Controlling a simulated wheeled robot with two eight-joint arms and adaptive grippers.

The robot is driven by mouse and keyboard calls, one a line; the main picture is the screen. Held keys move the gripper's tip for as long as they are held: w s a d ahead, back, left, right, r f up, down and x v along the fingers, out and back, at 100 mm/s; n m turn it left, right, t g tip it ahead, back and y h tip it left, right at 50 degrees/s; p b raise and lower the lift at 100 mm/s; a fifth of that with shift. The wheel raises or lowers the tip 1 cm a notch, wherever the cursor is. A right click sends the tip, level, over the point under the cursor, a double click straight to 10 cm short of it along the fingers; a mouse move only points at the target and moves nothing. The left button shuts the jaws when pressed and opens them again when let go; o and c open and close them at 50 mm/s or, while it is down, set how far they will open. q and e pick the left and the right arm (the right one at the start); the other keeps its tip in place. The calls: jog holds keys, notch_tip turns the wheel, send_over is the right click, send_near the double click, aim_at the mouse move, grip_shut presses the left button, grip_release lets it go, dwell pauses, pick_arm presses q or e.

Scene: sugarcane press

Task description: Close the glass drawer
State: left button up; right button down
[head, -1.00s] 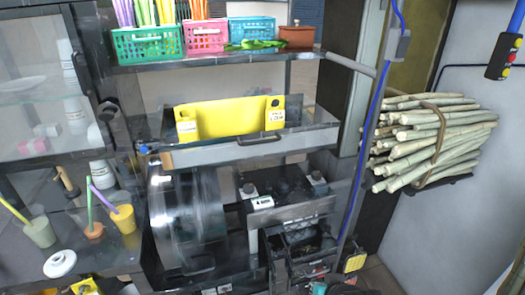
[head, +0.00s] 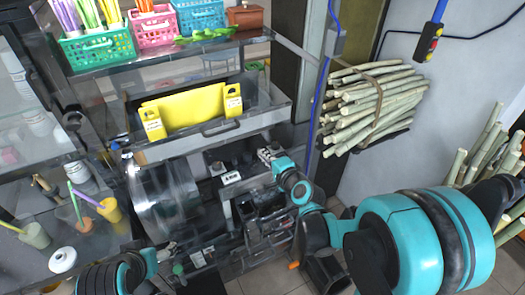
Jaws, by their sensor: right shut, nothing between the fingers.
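The glass drawer (head: 186,144) is in the middle of the head view, under the shelf. It has a clear upper rim, a grey front and a dark handle. It seems pulled out, as I look down into it, and a yellow holder (head: 190,110) with white labels stands inside. My right gripper (head: 267,156) is shut and empty. It is below and to the right of the drawer front, apart from the handle. My left arm comes in at the bottom left, below the drawer; its fingers are hard to make out against the dark machine.
Green, pink and blue baskets (head: 200,17) stand on the shelf above. A round clear drum (head: 165,200) sits below the drawer. Cups (head: 111,210) stand on the left counter. A bundle of canes (head: 370,105) hangs at the right, and a blue cable runs down beside it.

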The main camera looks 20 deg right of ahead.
jog(key=r+x, duration=0.1)
jog(key=x, duration=1)
jog(key=shift+w, duration=0.4)
jog(key=shift+a, duration=0.1)
jog(key=w+a+b, duration=0.1)
jog(key=w, duration=0.4)
jog(key=w+a, duration=0.1)
jog(key=w, duration=0.4)
jog(key=w+a+b, duration=0.1)
jog(key=w, duration=0.4)
jog(key=shift+w+a+b, duration=0.1)
jog(key=shift+w+b, duration=0.25)
